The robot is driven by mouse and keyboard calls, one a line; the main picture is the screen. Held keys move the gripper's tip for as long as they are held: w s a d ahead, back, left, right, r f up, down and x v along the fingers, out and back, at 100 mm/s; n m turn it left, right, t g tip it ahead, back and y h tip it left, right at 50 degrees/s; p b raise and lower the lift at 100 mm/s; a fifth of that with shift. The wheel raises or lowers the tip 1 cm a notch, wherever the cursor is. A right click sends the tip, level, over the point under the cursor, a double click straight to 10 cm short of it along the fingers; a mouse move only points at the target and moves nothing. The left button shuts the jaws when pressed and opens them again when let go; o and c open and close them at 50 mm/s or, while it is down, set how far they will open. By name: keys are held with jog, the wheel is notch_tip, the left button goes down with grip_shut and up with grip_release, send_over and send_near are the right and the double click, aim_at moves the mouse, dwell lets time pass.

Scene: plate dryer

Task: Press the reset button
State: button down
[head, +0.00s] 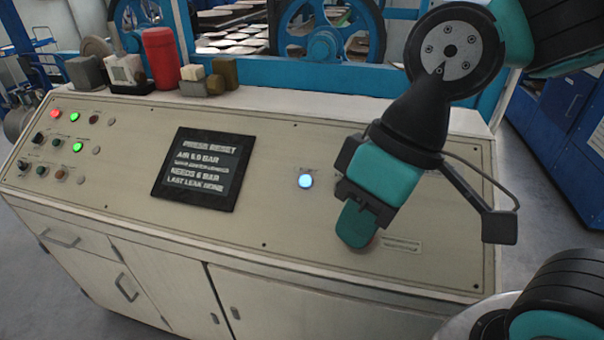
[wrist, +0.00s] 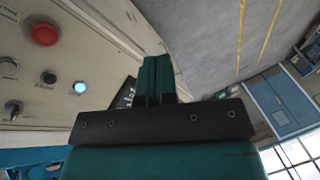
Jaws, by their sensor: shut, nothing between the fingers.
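A round button lit blue-white (head: 306,181) sits on the sloping cream control panel (head: 262,215), right of the screen; its label is too small to read. It also glows in the wrist view (wrist: 80,87), left of my gripper (wrist: 158,62). The dark screen (head: 203,168) reads "PRESS RESET", "AIR 6.0 BAR" and "LAST LEAK NONE". In the head view my gripper (head: 357,226) is shut and empty, to the right of and below the lit button, apart from it in the picture. It hides part of the panel.
Lamps and knobs fill the panel's left end. A red cylinder (head: 161,57) and small blocks stand on the back ledge.

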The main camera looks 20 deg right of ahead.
aim_at(305, 180)
jog(key=w+a+f+m+t+y+p, duration=0.1)
jog(key=w+m+p, duration=0.25)
jog(key=w, duration=0.45)
jog(key=w+a+f+m+t+y+p, duration=0.1)
jog(key=w+m+t+p, duration=0.1)
jog(key=w+m, duration=0.45)
jog(key=w+d+f+m+t+p, duration=0.2)
jog(key=w+f+m, duration=0.2)
jog(key=w, duration=0.2)
jog(key=w+d+f+m+t+p, duration=0.2)
jog(key=w+f+m, duration=0.2)
jog(key=w, duration=0.3)
jog(key=shift+w+d+f+t+p, duration=0.25)
jog(key=shift+d+f+t+p, duration=0.05)
jog(key=shift+d+p, duration=0.1)
jog(key=w+f+b, duration=0.1)
jog(key=f, duration=0.1)
jog(key=d+f+b, duration=0.1)
jog(key=f+b, duration=0.1)
jog(key=w+d+f+b, duration=0.1)
jog(key=f+b, duration=0.1)
jog(key=shift+w+f, duration=0.15)
jog(key=shift+w, duration=0.2)
jog(key=shift+w+d+f+b, duration=0.25)
jog(key=shift+w+f+b, duration=0.25)
jog(key=shift+f, duration=0.15)
